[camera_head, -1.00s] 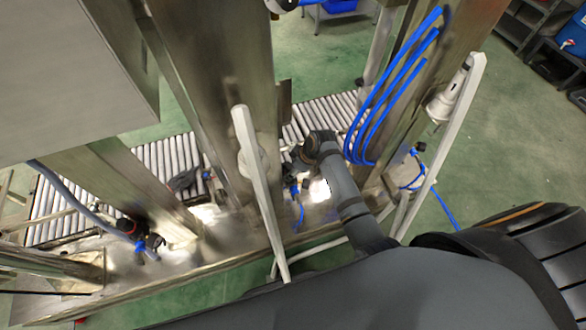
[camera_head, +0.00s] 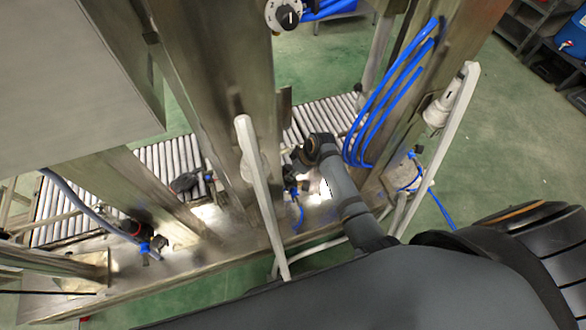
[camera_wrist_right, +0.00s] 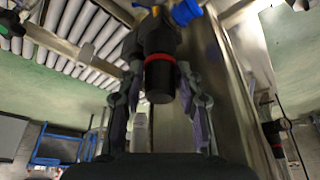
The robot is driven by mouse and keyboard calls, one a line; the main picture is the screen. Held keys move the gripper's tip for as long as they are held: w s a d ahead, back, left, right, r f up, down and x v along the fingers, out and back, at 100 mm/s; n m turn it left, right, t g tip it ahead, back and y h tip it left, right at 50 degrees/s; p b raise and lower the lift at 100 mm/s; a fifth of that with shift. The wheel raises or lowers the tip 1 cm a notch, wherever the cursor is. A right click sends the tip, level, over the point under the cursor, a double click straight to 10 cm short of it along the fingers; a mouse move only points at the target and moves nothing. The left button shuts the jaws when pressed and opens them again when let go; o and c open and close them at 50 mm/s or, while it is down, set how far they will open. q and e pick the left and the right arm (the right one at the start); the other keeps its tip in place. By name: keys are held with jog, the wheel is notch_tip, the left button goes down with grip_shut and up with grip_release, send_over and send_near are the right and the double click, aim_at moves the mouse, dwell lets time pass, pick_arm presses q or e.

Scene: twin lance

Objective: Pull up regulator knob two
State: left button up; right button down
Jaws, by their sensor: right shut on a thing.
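A black regulator knob (camera_wrist_right: 160,80) with a red ring hangs below a dark regulator body with a blue fitting (camera_wrist_right: 186,11) in the right wrist view. My right gripper (camera_wrist_right: 160,92) has one finger on each side of this knob and is shut on it. In the head view my right arm reaches to the machine's metal base, and its wrist hides the held knob. No number is readable on the knob. Another regulator (camera_head: 132,228) with a red-ringed knob sits at the left of the base. My left gripper is not in view.
A white slanted bar (camera_head: 262,200) and a steel post (camera_head: 215,90) stand just left of my right wrist. Blue hoses (camera_head: 392,95) run along the right post. A roller conveyor (camera_head: 165,165) lies behind. In the wrist view another red-ringed knob (camera_wrist_right: 274,132) shows at right.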

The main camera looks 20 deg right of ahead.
jog(key=c, duration=0.9)
grip_release()
jog(key=shift+r, duration=0.2)
jog(key=shift+o, duration=0.2)
jog(key=v, duration=1.2)
jog(key=s+d+f+m+h+p, duration=0.1)
jog(key=s+d+f+m, duration=0.15)
jog(key=f, duration=0.45)
jog(key=s+d+f+m+p, duration=0.1)
jog(key=s+f, duration=0.2)
jog(key=f, duration=0.4)
jog(key=s+d+f+m+h+p, duration=0.1)
jog(key=s+d+f+m, duration=0.15)
jog(key=f, duration=0.45)
jog(key=s+d+f+m+p, duration=0.1)
jog(key=s+f, duration=0.3)
jog(key=s, duration=0.5)
jog(key=s+d+f+m+g+h+p, duration=0.1)
jog(key=s+f, duration=0.4)
jog(key=s, duration=0.5)
jog(key=s+d+f+m+h+p, duration=0.1)
jog(key=s+f, duration=0.3)
jog(key=s, duration=0.6)
jog(key=shift+s+d+f+g, duration=0.25)
jog(key=shift+d+f+g, duration=0.15)
jog(key=shift+d, duration=0.15)
